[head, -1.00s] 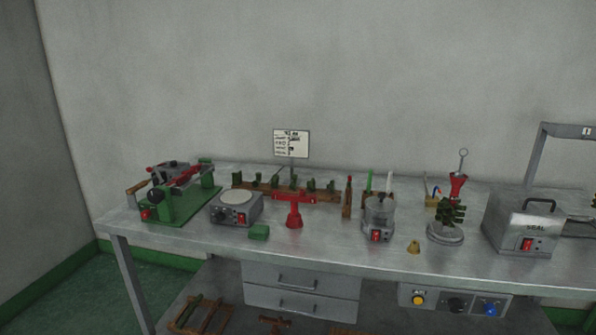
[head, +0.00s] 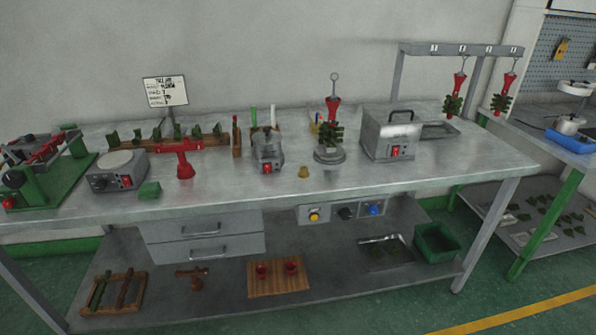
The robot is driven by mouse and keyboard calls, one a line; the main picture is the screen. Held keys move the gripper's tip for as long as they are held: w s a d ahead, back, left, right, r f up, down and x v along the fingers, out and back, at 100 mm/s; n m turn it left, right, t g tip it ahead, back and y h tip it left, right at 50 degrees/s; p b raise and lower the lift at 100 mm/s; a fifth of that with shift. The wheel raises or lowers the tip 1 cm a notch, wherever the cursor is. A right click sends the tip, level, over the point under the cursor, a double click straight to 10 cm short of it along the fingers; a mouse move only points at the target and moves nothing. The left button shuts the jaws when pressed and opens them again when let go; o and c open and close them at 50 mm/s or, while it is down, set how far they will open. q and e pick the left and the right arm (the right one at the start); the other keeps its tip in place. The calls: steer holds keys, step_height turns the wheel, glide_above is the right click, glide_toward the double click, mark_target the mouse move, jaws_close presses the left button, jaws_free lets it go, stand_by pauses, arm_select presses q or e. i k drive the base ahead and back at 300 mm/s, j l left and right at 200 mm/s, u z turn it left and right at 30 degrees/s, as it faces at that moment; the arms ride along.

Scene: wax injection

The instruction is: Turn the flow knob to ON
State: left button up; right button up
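A grey control panel (head: 328,214) is fixed under the front edge of the steel workbench (head: 225,197). It carries a yellow button (head: 314,214) at left, a black knob (head: 346,213) in the middle and a blue knob (head: 375,209) at right. The labels are too small to read, so I cannot tell which control is the flow knob or where it points. Neither of my grippers is in view.
On the bench stand a green clamp machine (head: 48,172), a hot plate (head: 117,172), a red stand (head: 184,165), a grey pot (head: 268,151) and a SEAL box (head: 390,137). Drawers (head: 204,237) hang left of the panel. A lower shelf (head: 340,270) holds trays and a green bin (head: 436,243).

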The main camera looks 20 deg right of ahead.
mark_target(374, 210)
steer(key=z, duration=1.25)
steer(key=i+l+u, duration=0.2)
steer(key=u, duration=0.15)
steer(key=i+l+u, duration=0.25)
steer(key=u, duration=0.15)
